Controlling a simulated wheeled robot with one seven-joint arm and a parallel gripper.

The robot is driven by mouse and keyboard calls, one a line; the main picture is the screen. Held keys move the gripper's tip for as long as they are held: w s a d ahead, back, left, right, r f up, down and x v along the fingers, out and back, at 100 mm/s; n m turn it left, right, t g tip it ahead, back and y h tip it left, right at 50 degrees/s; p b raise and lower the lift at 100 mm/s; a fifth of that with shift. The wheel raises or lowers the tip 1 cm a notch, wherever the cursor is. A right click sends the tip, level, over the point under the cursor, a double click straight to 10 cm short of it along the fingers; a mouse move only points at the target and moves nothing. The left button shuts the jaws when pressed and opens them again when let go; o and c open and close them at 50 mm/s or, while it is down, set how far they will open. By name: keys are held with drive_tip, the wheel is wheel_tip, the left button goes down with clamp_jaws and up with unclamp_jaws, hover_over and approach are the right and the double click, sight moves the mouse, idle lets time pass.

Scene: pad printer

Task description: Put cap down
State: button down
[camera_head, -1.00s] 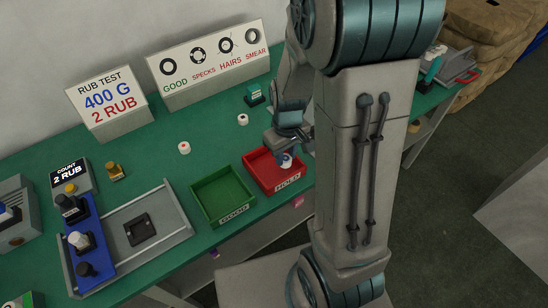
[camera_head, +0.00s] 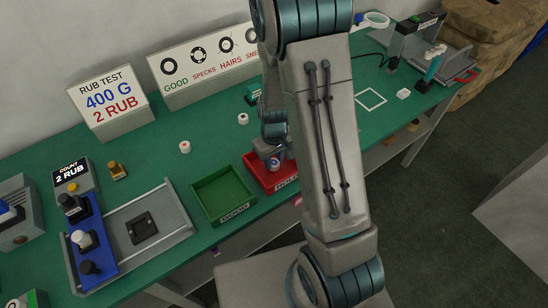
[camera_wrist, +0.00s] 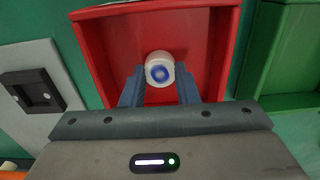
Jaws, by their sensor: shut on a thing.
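A white cap with a blue ring on top (camera_wrist: 159,69) is between the two fingertips of my gripper (camera_wrist: 160,85) in the wrist view. My gripper is shut on it. The cap is over the red HOLD tray (camera_wrist: 112,50), within its walls; whether it touches the tray floor I cannot tell. In the head view my gripper (camera_head: 272,158) is at the red tray (camera_head: 254,173), with the cap (camera_head: 274,164) small and low at its tips. My arm hides the right part of that tray.
The green GOOD tray (camera_head: 223,194) stands just left of the red one. Two other white caps, one red-marked (camera_head: 185,147) and one dark-marked (camera_head: 243,119), sit on the green table behind. A grey fixture with a blue slide (camera_head: 90,240) stands at left.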

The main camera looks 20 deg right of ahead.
sight(274, 163)
drive_tip(key=shift+f, duration=0.25)
drive_tip(key=c, duration=1.1)
unclamp_jaws()
drive_tip(key=shift+r, duration=0.1)
wheel_tip(274, 163, up, 12)
drive_tip(key=r, duration=0.1)
drive_tip(key=s+r+m+t, duration=0.3)
drive_tip(key=s+r, duration=0.8)
drive_tip(key=s, duration=0.3)
drive_tip(key=shift+s+r+m, duration=0.2)
drive_tip(key=shift+s+m, duration=0.05)
drive_tip(key=shift+m, duration=0.05)
